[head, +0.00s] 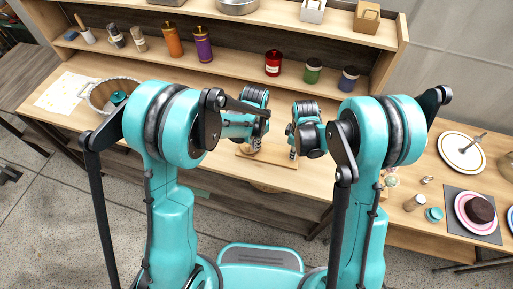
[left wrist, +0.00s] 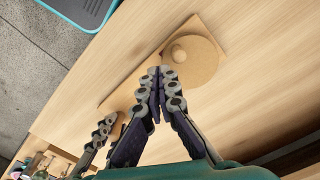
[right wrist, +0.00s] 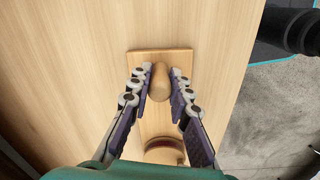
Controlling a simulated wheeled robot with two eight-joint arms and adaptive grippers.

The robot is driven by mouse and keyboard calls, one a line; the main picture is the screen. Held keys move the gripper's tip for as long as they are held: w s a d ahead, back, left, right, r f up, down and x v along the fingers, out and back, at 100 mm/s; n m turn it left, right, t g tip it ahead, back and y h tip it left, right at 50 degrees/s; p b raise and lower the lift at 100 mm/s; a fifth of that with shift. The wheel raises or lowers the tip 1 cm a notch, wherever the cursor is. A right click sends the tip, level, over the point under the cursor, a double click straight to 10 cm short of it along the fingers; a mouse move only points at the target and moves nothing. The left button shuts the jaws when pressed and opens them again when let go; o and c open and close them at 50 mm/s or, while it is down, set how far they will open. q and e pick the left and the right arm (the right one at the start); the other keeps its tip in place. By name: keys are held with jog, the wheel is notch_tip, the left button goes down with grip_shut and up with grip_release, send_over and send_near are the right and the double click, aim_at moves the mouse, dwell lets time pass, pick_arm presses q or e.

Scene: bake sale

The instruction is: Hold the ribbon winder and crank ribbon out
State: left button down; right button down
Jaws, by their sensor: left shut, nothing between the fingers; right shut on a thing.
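The ribbon winder (head: 270,157) is a light wooden board on the table, low in the middle of the head view, partly hidden by my grippers. In the right wrist view my right gripper (right wrist: 158,76) is shut on the winder's upright wooden post (right wrist: 160,82) at the board's other end. A round part with a dark red edge (right wrist: 164,152) shows below, partly hidden by my wrist.
Shelves behind hold purple (head: 203,45), orange, red (head: 273,63), green and blue jars. A wicker basket (head: 101,97) stands at the left. A cake (head: 479,209) on a plate and small jars are at the right. The table around the winder is mostly clear.

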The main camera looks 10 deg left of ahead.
pick_arm(q)
jog(key=shift+f, duration=0.35)
jog(key=shift+a, duration=0.15)
jog(key=shift+s+a, duration=0.35)
jog(key=shift+a, duration=0.2)
jog(key=shift+w+a, duration=0.2)
jog(key=shift+a, duration=0.25)
